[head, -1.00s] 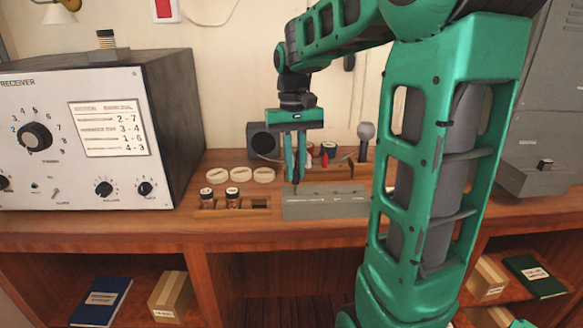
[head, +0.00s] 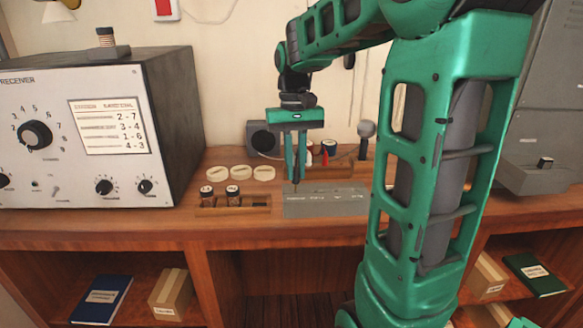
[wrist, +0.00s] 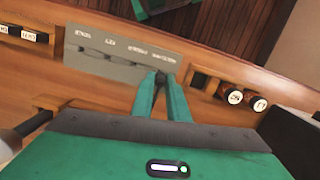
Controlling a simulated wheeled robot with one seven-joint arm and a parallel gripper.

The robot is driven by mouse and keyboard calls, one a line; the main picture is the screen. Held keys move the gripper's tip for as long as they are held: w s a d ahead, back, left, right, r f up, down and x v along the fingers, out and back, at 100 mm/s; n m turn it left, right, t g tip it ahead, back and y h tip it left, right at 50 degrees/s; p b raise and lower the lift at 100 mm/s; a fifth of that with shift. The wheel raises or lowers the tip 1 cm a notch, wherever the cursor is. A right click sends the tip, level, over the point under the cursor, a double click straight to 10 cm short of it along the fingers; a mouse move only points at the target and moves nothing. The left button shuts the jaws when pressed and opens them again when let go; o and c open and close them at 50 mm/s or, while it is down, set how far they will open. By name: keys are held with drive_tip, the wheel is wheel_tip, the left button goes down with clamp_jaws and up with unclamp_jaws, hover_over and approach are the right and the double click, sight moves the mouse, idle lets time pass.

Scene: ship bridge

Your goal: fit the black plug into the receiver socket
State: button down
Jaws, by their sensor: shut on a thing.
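My gripper (head: 295,180) points down over the back edge of a grey labelled block (head: 325,203) on the desk. Its fingers are shut on a small dark thing, apparently the black plug (head: 295,188); only its tip shows below them. In the wrist view my gripper (wrist: 161,80) ends at the edge of the grey block (wrist: 118,55), and the plug is mostly hidden. I cannot tell if the plug touches the block. The receiver (head: 85,135) stands at the left, with a small dark round hole, apparently the socket (head: 35,184), low on its front.
A wooden tray (head: 262,210) with two jars stands left of the grey block. Three pale round discs (head: 241,172) lie behind it. A small black speaker (head: 262,138), a rack with red-topped items (head: 328,150) and a microphone (head: 366,130) stand behind my gripper. The desk before the receiver is mostly clear.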

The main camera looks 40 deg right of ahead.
drive_tip(key=shift+f, duration=1.5)
idle(3.9)
drive_tip(key=c, duration=1.6)
unclamp_jaws()
drive_tip(key=shift+c, duration=0.2)
drive_tip(key=shift+w+r, duration=0.1)
wheel_tip(320, 180, up, 10)
drive_tip(key=w, duration=0.1)
drive_tip(key=shift+w+d+r, duration=0.15)
drive_tip(key=shift+d+r, duration=0.05)
drive_tip(key=shift+d, duration=0.05)
